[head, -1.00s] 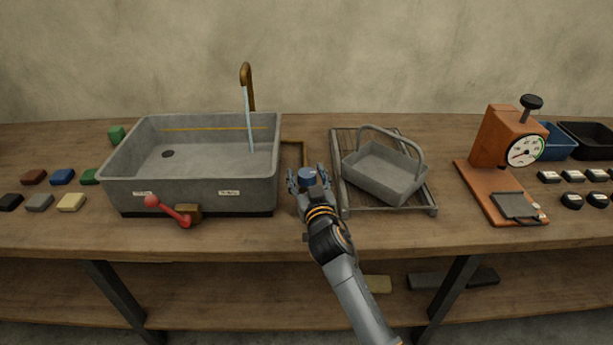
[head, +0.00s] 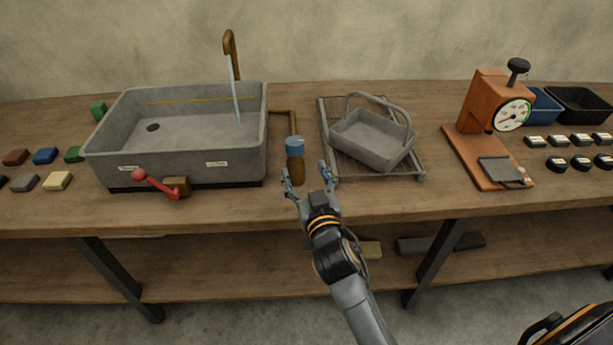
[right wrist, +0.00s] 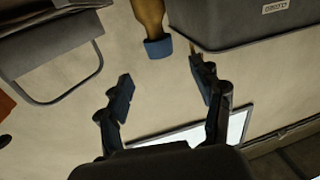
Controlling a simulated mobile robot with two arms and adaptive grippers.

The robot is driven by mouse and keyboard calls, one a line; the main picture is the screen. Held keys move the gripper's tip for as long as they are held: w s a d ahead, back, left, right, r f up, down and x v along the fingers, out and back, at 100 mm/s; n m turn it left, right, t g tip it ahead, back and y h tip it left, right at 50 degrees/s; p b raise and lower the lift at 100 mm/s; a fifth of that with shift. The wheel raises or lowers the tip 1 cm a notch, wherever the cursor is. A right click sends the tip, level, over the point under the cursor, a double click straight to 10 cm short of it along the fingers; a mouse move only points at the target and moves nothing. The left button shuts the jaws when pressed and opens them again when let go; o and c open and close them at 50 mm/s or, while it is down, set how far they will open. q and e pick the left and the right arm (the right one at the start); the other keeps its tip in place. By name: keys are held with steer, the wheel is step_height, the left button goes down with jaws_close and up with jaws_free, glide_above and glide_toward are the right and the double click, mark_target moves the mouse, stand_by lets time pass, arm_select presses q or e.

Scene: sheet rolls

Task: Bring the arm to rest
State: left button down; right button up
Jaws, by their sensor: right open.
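My right gripper (head: 306,178) is open and empty in front of a brown handle-like piece with a blue end (head: 295,145), which stands on the table between the sink and the rack. The fingers are apart from it, on its near side. In the right wrist view the spread fingers (right wrist: 163,88) have nothing between them, and the blue end (right wrist: 158,48) shows beyond them. My right arm reaches in from the bottom of the head view. My left gripper is not in view.
A grey sink (head: 180,170) with a red-knobbed lever (head: 158,184) stands left. A grey basket (head: 372,140) sits on a wire rack (head: 420,178) to the right. An orange dial scale (head: 490,105) stands farther right. Table space in front of the rack is clear.

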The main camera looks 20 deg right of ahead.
steer(key=shift+s, duration=0.6)
